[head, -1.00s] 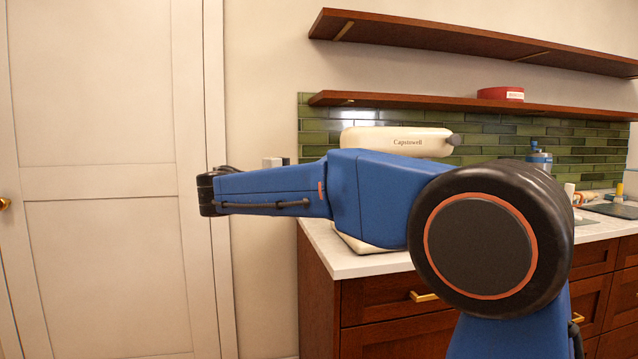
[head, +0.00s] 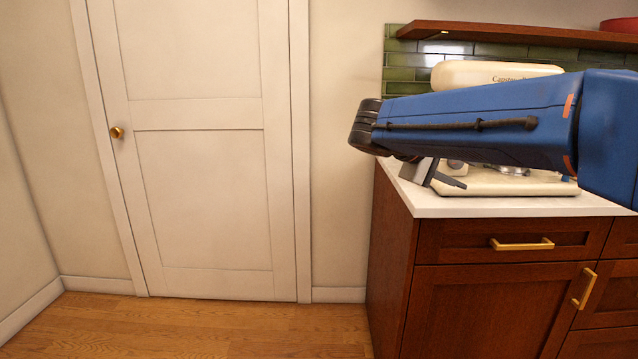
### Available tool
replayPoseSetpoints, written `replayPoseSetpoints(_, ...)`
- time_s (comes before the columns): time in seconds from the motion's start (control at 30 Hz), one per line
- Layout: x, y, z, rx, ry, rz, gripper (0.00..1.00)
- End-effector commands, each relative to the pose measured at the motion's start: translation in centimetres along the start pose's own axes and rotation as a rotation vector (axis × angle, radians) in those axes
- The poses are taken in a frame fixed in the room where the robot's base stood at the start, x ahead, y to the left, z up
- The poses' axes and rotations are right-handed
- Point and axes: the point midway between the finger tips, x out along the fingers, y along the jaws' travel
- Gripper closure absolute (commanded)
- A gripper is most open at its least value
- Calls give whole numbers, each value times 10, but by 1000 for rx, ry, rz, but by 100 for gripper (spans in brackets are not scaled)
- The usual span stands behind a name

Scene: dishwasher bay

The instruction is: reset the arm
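My blue arm (head: 470,115) reaches in from the right edge of the head view, roughly level, and ends in a black wrist joint (head: 368,127). My gripper (head: 452,182), grey and dark, hangs below the forearm, over the left end of the white counter. Part of it is hidden by the forearm, and the gap between its fingers does not show clearly. No held object is visible. A cream stand mixer (head: 480,73) marked with lettering stands behind the arm, its middle covered by the forearm. Its base (head: 510,185) shows just right of the gripper.
The white counter (head: 450,207) tops dark red cabinets (head: 480,310) with brass handles. A wooden shelf (head: 500,36) with a red tin (head: 620,25) hangs above. A closed white door (head: 205,200) is at left. The wooden floor (head: 200,325) before it is clear.

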Motion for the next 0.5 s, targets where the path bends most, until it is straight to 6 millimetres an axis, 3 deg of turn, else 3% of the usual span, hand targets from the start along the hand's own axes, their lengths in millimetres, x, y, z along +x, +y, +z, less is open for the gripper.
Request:
replayPoseSetpoints(0.03, 9, -11, 20, 9, 2, -53, 65)
replayPoseSetpoints(0.2, 30, -61, 73, 41, 21, -246, 65)
replayPoseSetpoints(0.5, 37, -157, 155, 168, 71, -566, 65)
